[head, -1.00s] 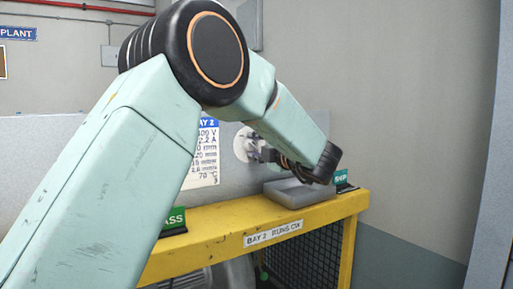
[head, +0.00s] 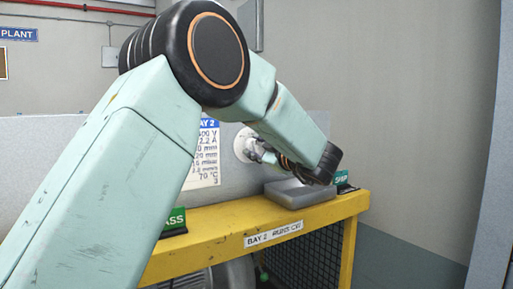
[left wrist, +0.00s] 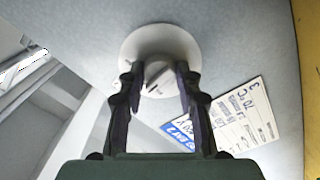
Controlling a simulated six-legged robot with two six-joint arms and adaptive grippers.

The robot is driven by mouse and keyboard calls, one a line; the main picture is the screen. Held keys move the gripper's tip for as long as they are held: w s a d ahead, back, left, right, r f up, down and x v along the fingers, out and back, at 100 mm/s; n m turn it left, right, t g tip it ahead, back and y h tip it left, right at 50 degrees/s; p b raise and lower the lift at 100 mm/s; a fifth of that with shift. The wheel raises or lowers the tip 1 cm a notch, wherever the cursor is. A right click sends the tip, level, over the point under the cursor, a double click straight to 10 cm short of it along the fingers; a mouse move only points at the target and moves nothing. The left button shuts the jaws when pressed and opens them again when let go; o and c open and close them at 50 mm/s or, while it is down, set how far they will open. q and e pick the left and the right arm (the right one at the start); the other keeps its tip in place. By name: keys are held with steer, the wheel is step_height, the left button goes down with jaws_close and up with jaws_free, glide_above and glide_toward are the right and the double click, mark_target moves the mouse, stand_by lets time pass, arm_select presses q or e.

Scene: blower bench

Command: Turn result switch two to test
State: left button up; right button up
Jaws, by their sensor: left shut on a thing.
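The result switch (head: 242,144) is on the grey panel above the yellow bench, beside the BAY 2 card; only part of its pale round plate shows in the head view. In the left wrist view its round plate (left wrist: 178,40) faces me, with a small grey knob (left wrist: 157,74) at its middle. My left gripper (left wrist: 157,78) is shut on this knob, one dark finger on each side. In the head view the left gripper (head: 254,150) reaches the plate from the right. No switch number or position marks can be read. My right gripper is not in view.
A yellow bench frame (head: 215,225) runs below the panel. A flat grey box (head: 300,194) lies on it under my left wrist, close to a green sign (head: 341,177). Another green sign (head: 174,221) stands further left. The white BAY 2 card (head: 205,160) is left of the switch.

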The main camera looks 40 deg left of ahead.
arm_select(q)
steer(key=shift+f+m, duration=0.3)
steer(key=shift+m, duration=0.3)
steer(key=o, duration=1.2)
steer(key=shift+s+d+r, duration=0.1)
steer(key=shift+d+r, duration=0.15)
steer(key=shift+c, duration=0.2)
steer(key=shift+a, duration=0.1)
